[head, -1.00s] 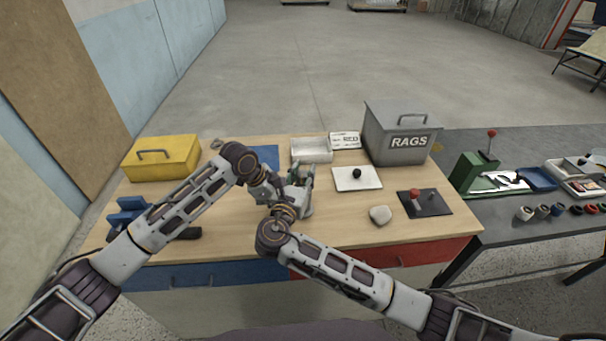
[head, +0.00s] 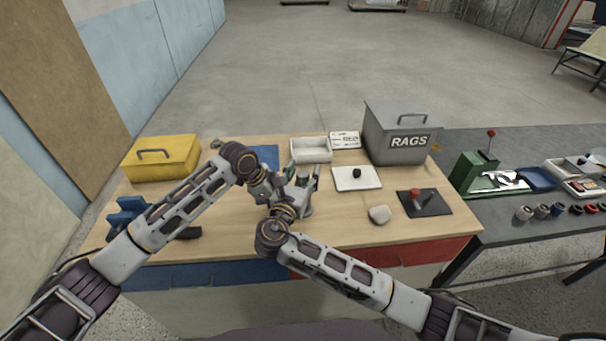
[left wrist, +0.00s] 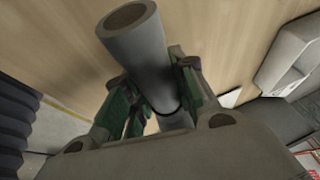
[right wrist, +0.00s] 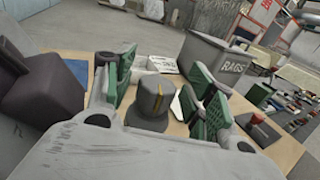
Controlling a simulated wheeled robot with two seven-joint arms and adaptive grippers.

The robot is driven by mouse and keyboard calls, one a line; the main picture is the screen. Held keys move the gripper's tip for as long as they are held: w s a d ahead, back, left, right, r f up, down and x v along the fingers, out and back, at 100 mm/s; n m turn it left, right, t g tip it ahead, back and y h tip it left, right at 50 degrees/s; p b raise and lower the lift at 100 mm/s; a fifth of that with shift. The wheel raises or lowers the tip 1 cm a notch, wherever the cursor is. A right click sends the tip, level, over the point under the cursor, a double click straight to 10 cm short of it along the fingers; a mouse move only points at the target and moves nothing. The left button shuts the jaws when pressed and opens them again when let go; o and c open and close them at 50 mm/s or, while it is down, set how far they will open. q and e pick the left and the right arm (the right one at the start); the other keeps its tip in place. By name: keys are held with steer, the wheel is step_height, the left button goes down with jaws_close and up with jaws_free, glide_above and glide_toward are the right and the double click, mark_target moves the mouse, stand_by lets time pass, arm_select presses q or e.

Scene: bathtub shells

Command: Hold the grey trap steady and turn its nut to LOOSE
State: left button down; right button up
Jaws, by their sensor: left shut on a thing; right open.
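The grey trap shows in the left wrist view as a grey pipe (left wrist: 140,50) with an open end. My left gripper (left wrist: 155,110) is shut on this pipe; in the head view it is mostly hidden behind my arms. In the right wrist view, a grey round nut (right wrist: 151,95) with a yellow mark on its face stands between the fingers of my right gripper (right wrist: 160,85). That gripper is open, with a finger on each side and visible gaps to the nut. In the head view the right gripper (head: 303,174) is over the middle of the table. No LOOSE marking is readable.
A white tray (head: 311,157) and a grey RAGS bin (head: 402,135) stand behind the grippers. To the right are a white plate with a black knob (head: 357,173), a pale lump (head: 380,214) and a red-knobbed lever plate (head: 432,207). A yellow box (head: 160,160) stands at left.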

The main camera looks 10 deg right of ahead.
mark_target(303, 173)
steer(key=shift+r, duration=4.9)
